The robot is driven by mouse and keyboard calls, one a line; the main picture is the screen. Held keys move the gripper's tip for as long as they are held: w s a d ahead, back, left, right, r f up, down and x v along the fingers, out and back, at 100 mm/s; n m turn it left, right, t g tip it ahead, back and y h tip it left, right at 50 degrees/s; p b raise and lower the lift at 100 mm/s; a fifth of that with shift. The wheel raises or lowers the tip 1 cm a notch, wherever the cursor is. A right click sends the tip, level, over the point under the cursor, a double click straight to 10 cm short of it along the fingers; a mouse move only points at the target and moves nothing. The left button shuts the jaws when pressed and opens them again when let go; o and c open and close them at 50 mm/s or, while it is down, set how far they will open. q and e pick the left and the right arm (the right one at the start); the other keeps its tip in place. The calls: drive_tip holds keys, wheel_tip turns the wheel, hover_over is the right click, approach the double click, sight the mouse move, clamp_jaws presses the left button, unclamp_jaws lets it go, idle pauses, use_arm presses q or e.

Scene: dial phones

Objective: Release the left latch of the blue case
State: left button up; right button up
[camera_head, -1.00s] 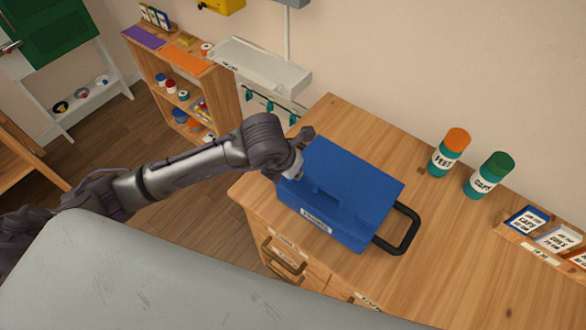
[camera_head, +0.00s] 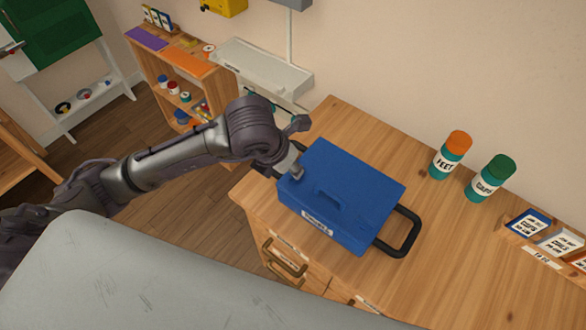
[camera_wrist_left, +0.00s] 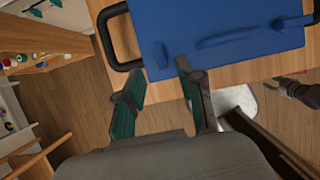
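The blue case (camera_head: 345,190) lies on the wooden cabinet top, with a label on its front face. In the left wrist view, the case (camera_wrist_left: 225,50) fills the upper part, with a raised handle in the middle. A small blue raised piece (camera_wrist_left: 160,54), perhaps a latch, sits near the case edge by my right-hand finger; another (camera_wrist_left: 278,25) lies farther right. My left gripper (camera_head: 290,165) is at the case's left corner in the head view. In the wrist view, its two teal-padded fingers (camera_wrist_left: 157,76) are apart with nothing held. Contact with the case cannot be told.
Black side handles stick out from the case, one at right (camera_head: 405,232). A bottle with an orange cap (camera_head: 450,155) and one with a green cap (camera_head: 490,178) stand behind right. Drawer pulls (camera_head: 285,262) project from the cabinet front.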

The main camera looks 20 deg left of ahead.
use_arm(q)
drive_tip(key=v, duration=0.5)
drive_tip(key=shift+s+a+r, duration=0.1)
drive_tip(key=shift+r, duration=0.2)
